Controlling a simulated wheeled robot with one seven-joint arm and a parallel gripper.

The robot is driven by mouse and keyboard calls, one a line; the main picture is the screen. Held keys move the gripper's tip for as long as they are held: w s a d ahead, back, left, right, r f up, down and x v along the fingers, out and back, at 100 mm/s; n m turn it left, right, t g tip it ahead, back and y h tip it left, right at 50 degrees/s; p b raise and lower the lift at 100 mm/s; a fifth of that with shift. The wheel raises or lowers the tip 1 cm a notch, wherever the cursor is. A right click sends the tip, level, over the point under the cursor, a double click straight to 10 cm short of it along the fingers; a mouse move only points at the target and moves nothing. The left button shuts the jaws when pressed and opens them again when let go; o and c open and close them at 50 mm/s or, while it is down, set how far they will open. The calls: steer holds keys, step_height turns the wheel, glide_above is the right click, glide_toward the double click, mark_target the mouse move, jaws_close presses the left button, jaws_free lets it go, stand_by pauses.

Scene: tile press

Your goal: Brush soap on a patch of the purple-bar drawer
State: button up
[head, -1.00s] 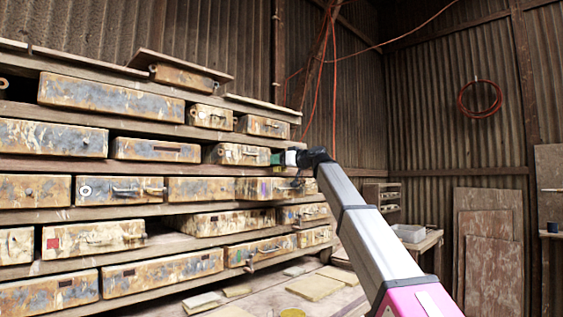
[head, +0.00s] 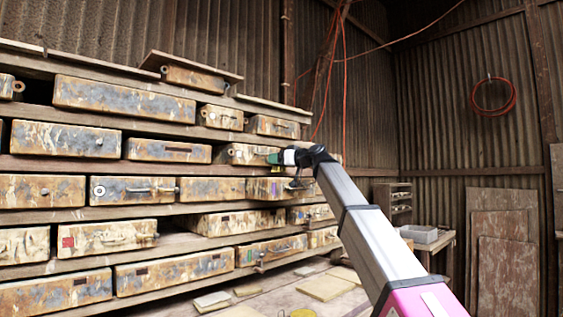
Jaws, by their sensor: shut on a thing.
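The rusty drawer with a small purple bar (head: 267,189) sits in the right part of the rack, on the middle shelf. My gripper (head: 291,157) is at the end of my outstretched arm, in front of the rack and just above and right of that drawer's face. It is shut on a small white and green thing (head: 273,158), which looks like a brush; its green end points left. I cannot tell whether it touches a drawer. My gripper and arm partly hide the drawers at the right end.
Rusty drawers and boxes fill the wooden rack; a red-marked one (head: 108,237) is at lower left. Boards lie on the bench (head: 260,300) below. A grey tray (head: 425,234) stands at right. Orange cables hang behind my arm.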

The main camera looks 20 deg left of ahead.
steer(key=shift+r, duration=0.15)
steer(key=shift+r, duration=2.9)
steer(key=shift+r, duration=1.5)
